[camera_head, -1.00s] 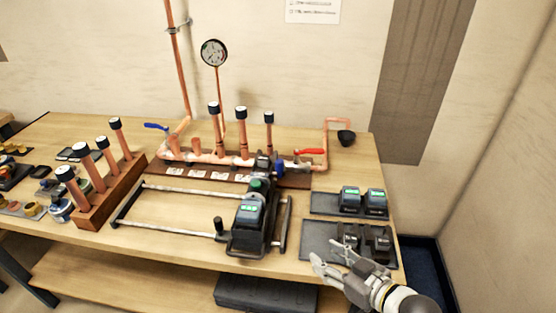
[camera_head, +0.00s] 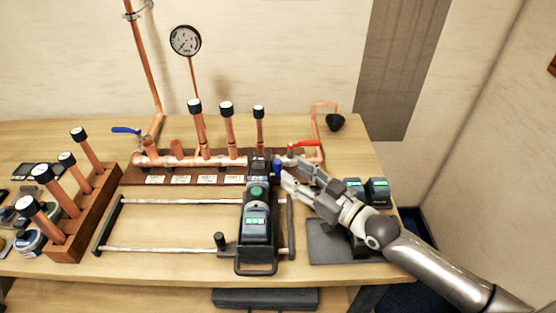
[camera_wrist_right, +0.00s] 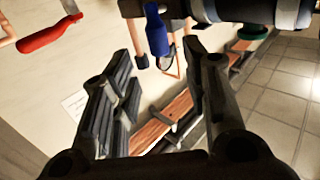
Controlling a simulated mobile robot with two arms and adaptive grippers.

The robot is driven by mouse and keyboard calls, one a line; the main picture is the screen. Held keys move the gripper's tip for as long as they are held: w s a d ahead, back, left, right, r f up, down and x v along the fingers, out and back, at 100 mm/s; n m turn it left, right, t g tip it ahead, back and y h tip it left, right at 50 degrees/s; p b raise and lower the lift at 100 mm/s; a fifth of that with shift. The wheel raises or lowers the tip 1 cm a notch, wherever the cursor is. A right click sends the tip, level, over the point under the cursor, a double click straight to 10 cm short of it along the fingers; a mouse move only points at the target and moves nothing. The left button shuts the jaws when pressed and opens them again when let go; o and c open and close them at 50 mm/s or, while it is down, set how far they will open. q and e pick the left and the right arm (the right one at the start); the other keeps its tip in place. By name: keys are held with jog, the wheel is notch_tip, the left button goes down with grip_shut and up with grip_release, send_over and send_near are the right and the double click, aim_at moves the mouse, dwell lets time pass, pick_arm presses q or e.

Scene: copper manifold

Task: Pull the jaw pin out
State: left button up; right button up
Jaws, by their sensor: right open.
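The press tool (camera_head: 256,205) stands on its rail frame at the middle of the bench, its dark jaw head (camera_head: 259,163) at the copper manifold (camera_head: 200,160). A blue pin-like part, which looks like the jaw pin (camera_head: 277,167), sticks out on the right side of the head. In the right wrist view the blue pin (camera_wrist_right: 156,32) hangs near the top, roughly in line with the gap between my fingers. My right gripper (camera_head: 288,172) is open and empty, its fingertips close to the pin; I cannot tell whether they touch it. My left gripper is not in view.
A red lever (camera_head: 304,144) sits just behind my right gripper; it also shows in the right wrist view (camera_wrist_right: 48,34). Batteries (camera_head: 377,190) and a dark tray (camera_head: 325,246) are at the right, partly under my arm. A wooden rack (camera_head: 92,212) of copper pipes stands left.

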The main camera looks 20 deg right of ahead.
aim_at(281, 164)
jog(key=x, duration=0.3)
jog(key=shift+w+a, duration=0.1)
jog(key=shift+w, duration=0.1)
jog(key=shift+p+x, duration=0.5)
jog(key=shift+x, duration=0.4)
jog(key=shift+w+a, duration=0.15)
jog(key=shift+w, duration=0.15)
jog(key=shift+w+a, duration=0.15)
jog(key=shift+w, duration=0.15)
jog(key=shift+w+a, duration=0.1)
jog(key=shift+w, duration=0.05)
jog(key=shift+f, duration=0.1)
jog(key=shift+c, duration=0.2)
jog(key=c, duration=0.5)
grip_shut()
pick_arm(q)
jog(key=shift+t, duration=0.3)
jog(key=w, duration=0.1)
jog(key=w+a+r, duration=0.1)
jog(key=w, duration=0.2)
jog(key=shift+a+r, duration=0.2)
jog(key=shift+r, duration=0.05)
